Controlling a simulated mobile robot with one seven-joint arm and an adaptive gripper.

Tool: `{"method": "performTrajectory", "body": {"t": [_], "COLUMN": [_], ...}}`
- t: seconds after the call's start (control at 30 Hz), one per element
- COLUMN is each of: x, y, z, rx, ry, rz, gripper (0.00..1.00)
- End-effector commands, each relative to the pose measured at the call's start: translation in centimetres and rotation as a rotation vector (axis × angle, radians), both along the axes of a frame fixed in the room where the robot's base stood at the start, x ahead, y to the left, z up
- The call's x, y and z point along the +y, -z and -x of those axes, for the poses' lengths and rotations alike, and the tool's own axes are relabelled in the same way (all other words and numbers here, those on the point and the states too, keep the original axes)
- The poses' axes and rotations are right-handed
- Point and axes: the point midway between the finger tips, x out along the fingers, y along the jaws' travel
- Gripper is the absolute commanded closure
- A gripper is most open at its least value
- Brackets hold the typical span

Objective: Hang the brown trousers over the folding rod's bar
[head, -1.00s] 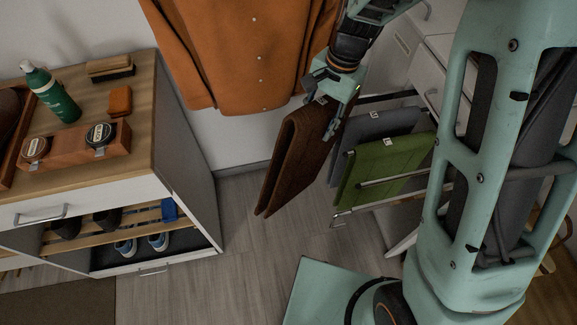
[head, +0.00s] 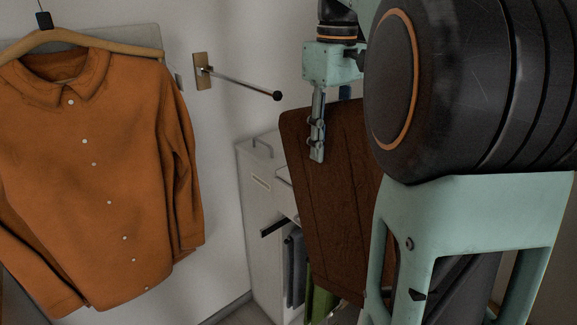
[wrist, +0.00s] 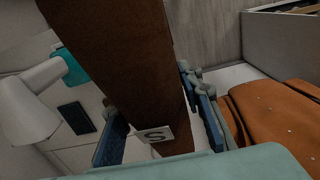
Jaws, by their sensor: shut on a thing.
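The brown trousers (head: 335,200) are folded into a flat panel and hang down from my gripper (head: 317,150). In the wrist view the trousers (wrist: 125,60) pass between the two fingers (wrist: 165,140), with a white size tag (wrist: 157,135) near the fingertips. The folding rod (head: 240,83) sticks out from a small wooden wall plate (head: 203,71) and ends in a dark ball. Its bar is bare and lies left of the trousers, apart from them.
An orange shirt (head: 105,170) hangs on a wooden hanger left of the rod. A white cabinet (head: 262,195) stands below the rod. Grey (head: 295,268) and green (head: 320,303) folded garments hang low behind the trousers. My own arm blocks the right side.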

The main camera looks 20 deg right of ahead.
Motion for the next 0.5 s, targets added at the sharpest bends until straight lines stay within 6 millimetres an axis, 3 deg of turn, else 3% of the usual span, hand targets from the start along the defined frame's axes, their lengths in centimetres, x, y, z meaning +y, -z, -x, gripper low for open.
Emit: {"method": "performTrajectory", "body": {"t": [0.5], "x": [-0.57], "y": [-0.58], "z": [0.54], "rx": [-0.012], "ry": [-0.011], "rz": [0.001], "gripper": [1.00]}}
